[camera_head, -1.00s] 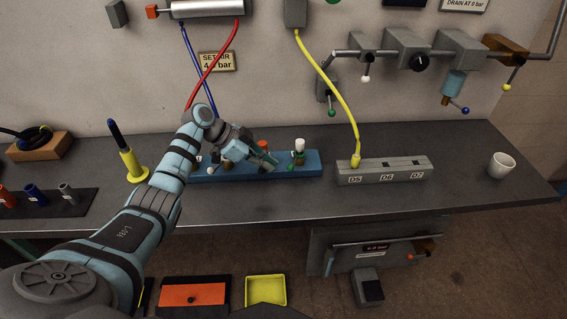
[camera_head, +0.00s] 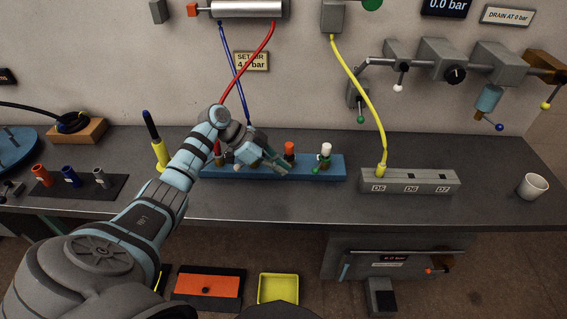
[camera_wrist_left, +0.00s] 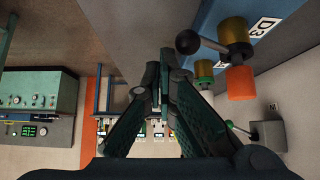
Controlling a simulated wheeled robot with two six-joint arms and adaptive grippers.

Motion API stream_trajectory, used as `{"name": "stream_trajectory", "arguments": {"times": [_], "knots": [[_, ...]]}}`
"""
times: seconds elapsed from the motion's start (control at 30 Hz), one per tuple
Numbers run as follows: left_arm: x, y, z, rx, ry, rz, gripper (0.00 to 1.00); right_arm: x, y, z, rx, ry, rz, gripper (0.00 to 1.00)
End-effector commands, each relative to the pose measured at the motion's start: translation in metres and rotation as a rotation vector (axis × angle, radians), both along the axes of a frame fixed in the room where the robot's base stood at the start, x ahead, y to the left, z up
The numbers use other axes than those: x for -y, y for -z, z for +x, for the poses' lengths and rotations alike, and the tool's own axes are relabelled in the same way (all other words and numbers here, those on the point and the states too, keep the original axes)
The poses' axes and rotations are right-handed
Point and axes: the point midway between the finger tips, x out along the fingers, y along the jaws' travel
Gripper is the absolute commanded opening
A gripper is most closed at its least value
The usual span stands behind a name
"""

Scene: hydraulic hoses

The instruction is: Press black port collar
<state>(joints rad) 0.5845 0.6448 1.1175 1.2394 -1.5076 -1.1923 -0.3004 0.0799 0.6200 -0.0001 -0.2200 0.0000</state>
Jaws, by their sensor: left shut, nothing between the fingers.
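The blue port block (camera_head: 325,170) lies on the bench, with red, orange and white-capped ports standing on it. My left gripper (camera_head: 280,166) is shut and empty over the block, just left of and in front of the orange-capped port (camera_head: 289,149). The left wrist view shows its closed fingers (camera_wrist_left: 160,75) beside a brass port body with an orange end (camera_wrist_left: 240,82), a black ball lever (camera_wrist_left: 187,42) and a D3 label (camera_wrist_left: 264,26). I cannot pick out a black port collar for certain; my gripper hides part of the block. My right gripper is not in view.
A grey block (camera_head: 410,184) marked D5, D6, D7 holds a yellow hose (camera_head: 372,100). A white cup (camera_head: 532,186) stands at the right. Valves with levers hang on the wall above. A dark tray (camera_head: 85,189) with coloured fittings lies left; the bench front is clear.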

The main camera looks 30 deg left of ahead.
Motion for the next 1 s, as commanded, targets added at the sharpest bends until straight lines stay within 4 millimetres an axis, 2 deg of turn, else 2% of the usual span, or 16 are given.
{"name": "stream_trajectory", "arguments": {"times": [0.33, 0.47, 0.7, 0.83, 1.0], "knots": [[-0.005, -0.004, 0.0, 0.001, -0.001, 0.001, 0.0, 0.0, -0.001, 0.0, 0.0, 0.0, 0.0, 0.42], [-0.017, -0.02, -0.002, 0.002, -0.001, 0.002, 0.0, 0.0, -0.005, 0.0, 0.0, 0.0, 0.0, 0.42], [-0.052, -0.056, -0.008, 0.001, -0.005, 0.001, 0.0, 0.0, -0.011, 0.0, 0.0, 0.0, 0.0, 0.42], [-0.066, -0.068, -0.012, 0.0, -0.008, 0.001, 0.0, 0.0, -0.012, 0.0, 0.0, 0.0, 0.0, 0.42], [-0.073, -0.073, -0.014, 0.001, -0.011, -0.001, 0.0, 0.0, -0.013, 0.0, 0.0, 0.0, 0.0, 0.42]]}}
